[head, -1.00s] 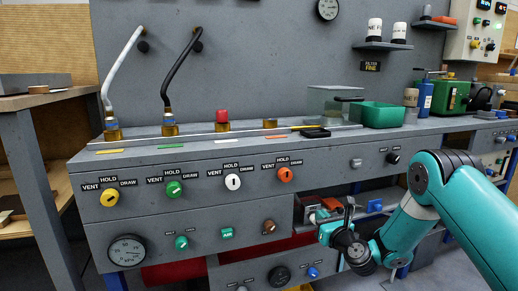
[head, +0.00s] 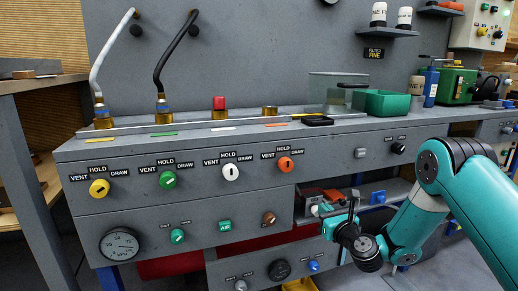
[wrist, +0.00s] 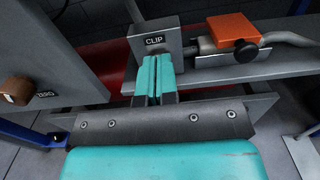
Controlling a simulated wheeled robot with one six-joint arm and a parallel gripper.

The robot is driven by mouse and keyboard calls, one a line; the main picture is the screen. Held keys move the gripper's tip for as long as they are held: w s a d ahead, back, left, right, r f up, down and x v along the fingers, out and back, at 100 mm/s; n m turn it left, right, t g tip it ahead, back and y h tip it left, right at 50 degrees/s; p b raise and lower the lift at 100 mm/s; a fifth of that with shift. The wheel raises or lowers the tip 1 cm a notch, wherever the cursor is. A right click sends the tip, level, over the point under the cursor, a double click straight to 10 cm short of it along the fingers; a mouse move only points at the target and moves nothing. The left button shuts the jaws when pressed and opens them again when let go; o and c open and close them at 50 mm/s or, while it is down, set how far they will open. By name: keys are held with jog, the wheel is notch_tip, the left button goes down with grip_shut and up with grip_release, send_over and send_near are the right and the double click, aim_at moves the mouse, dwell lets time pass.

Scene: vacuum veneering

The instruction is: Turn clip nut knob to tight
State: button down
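In the wrist view, a grey block labelled CLIP (wrist: 155,42) stands just beyond my fingertips. My gripper (wrist: 157,72) has its two teal fingers side by side with only a thin dark line between them, and nothing shows held. The fingers cover the lower front of the block. I cannot clearly make out the clip nut knob; an orange block with a dark round knob (wrist: 246,50) sits to the right of the CLIP block. In the head view, my gripper (head: 340,222) is at the open shelf below the bench top, in front of small red and grey parts.
A brown knob labelled ZERO (wrist: 17,89) sticks out of the panel at the left of the wrist view. The bench front carries yellow (head: 99,188), green (head: 167,180), white (head: 231,172) and orange (head: 285,164) knobs.

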jog(key=b+v, duration=0.5)
jog(key=shift+a+r, duration=0.1)
jog(key=shift+r, duration=0.05)
